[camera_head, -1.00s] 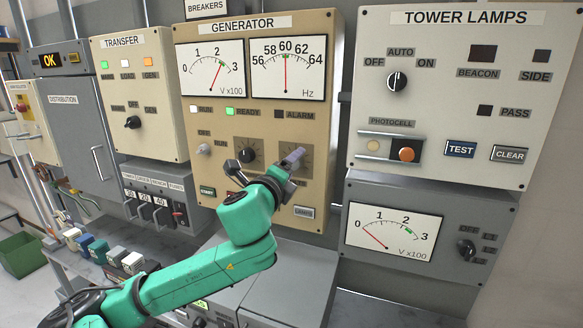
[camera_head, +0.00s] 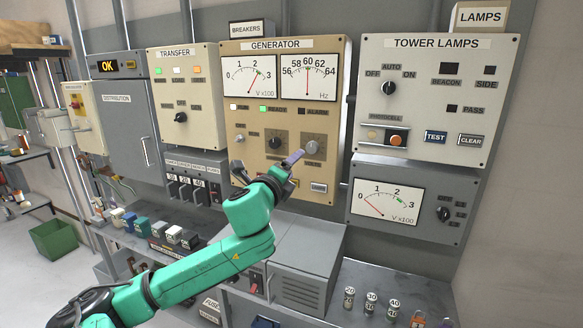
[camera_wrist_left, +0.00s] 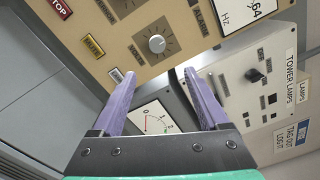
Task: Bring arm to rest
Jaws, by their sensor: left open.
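My left arm comes in from the lower left in the head view. Its gripper (camera_head: 266,162) is in front of the lower part of the beige generator panel (camera_head: 239,143). Its purple fingers stand apart with nothing between them. In the left wrist view the open gripper (camera_wrist_left: 159,74) points at the panel's lower edge. The silver volts knob (camera_wrist_left: 157,43) is beyond the fingertips there and shows clear of them; it is also in the head view (camera_head: 313,145). My right gripper is out of view.
The tower lamps panel (camera_head: 430,110) is to the right, with a grey meter box (camera_head: 447,189) below it. The transfer panel (camera_head: 179,140) is to the left. Below are a shelf with small blocks and a grey box (camera_head: 305,265). A green bin (camera_head: 55,238) stands on the floor.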

